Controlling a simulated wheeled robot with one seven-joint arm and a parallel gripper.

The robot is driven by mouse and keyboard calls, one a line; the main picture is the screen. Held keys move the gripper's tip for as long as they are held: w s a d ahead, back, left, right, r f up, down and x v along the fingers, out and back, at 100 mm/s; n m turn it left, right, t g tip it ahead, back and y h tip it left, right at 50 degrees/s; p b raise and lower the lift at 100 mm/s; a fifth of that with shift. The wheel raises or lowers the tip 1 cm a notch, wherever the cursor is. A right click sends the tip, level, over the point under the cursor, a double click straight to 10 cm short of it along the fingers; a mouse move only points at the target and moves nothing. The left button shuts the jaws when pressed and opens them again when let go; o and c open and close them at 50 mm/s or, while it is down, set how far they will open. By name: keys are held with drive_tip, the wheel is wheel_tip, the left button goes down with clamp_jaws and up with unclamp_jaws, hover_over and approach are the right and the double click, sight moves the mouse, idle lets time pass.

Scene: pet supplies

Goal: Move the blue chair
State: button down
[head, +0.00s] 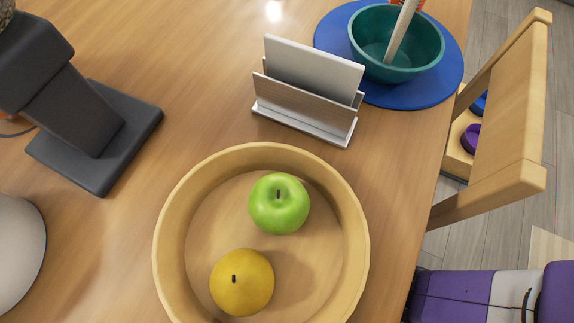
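No blue chair shows in the head view. The only chair in sight is a light wooden chair (511,103) at the right edge, beside the table. Its flat backrest is tilted in the picture, and part of its seat shows through the frame. A purple round thing (470,138) and a blue thing (479,103) show behind the backrest bars; I cannot tell if they rest on the seat. The chair's lower part is hidden or out of frame. My gripper is not in view.
A wooden table (200,60) fills most of the view. Grey plank floor (560,180) shows at right.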

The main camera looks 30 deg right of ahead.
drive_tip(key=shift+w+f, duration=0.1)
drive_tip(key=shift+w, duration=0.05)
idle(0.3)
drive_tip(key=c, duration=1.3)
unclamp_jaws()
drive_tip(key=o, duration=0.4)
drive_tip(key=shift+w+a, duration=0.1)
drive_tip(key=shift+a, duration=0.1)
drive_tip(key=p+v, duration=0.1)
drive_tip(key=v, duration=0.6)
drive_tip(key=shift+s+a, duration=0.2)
